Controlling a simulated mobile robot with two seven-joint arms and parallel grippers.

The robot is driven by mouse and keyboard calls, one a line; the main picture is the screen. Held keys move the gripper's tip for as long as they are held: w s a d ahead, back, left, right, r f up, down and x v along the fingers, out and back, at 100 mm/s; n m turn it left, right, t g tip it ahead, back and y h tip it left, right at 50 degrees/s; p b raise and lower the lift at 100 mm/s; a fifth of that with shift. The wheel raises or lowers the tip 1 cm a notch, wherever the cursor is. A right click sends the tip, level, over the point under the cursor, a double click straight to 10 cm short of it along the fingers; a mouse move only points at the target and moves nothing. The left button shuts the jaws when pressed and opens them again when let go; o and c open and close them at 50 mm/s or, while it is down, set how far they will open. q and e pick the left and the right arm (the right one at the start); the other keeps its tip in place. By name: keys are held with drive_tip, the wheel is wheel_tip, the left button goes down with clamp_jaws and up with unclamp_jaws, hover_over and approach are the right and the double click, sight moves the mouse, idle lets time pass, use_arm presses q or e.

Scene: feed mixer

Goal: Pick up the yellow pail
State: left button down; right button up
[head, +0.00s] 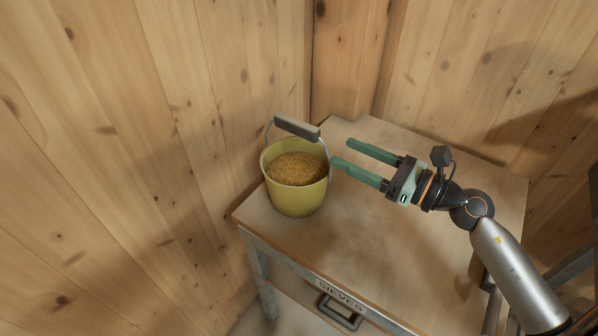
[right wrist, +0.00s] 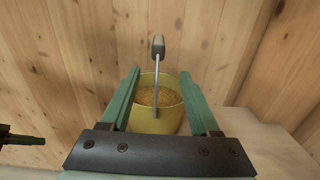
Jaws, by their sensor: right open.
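The yellow pail (head: 293,200) stands upright at the left corner of the wooden table, filled with golden grain (head: 297,168). Its wire handle is raised, with a dark grip (head: 297,127) on top. My right gripper (head: 342,151) is open and empty just right of the pail, its green fingers pointing at it. In the right wrist view the pail (right wrist: 152,122) and handle grip (right wrist: 158,47) show between and beyond the fingers. Part of a green finger, likely my left gripper (right wrist: 22,138), shows at the left edge there; its jaw state is unclear.
The table (head: 390,255) has a drawer labelled SIEVES with a dark handle (head: 340,313) at its front. Wooden plank walls (head: 190,110) rise close behind and left of the pail. The tabletop right of and in front of the pail is clear.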

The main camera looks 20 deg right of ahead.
sight(297, 130)
drive_tip(key=p+x, duration=0.1)
drive_tip(key=x, duration=0.2)
drive_tip(key=p+x, duration=0.1)
drive_tip(key=x, duration=0.1)
drive_tip(key=shift+w+a+r, duration=0.2)
drive_tip(key=shift+w+a, duration=0.05)
drive_tip(key=shift+a, duration=0.05)
drive_tip(key=shift+w+a+f, duration=0.1)
drive_tip(key=shift+w+a, duration=0.3)
drive_tip(key=shift+w, duration=0.05)
drive_tip(key=p+x, duration=0.1)
drive_tip(key=x, duration=0.3)
drive_tip(key=shift+w+a, duration=0.15)
drive_tip(key=shift+a, duration=0.05)
drive_tip(key=shift+w+a, duration=0.25)
drive_tip(key=shift+w, duration=0.1)
clamp_jaws()
drive_tip(key=shift+r+p, duration=0.2)
drive_tip(key=shift+p, duration=0.1)
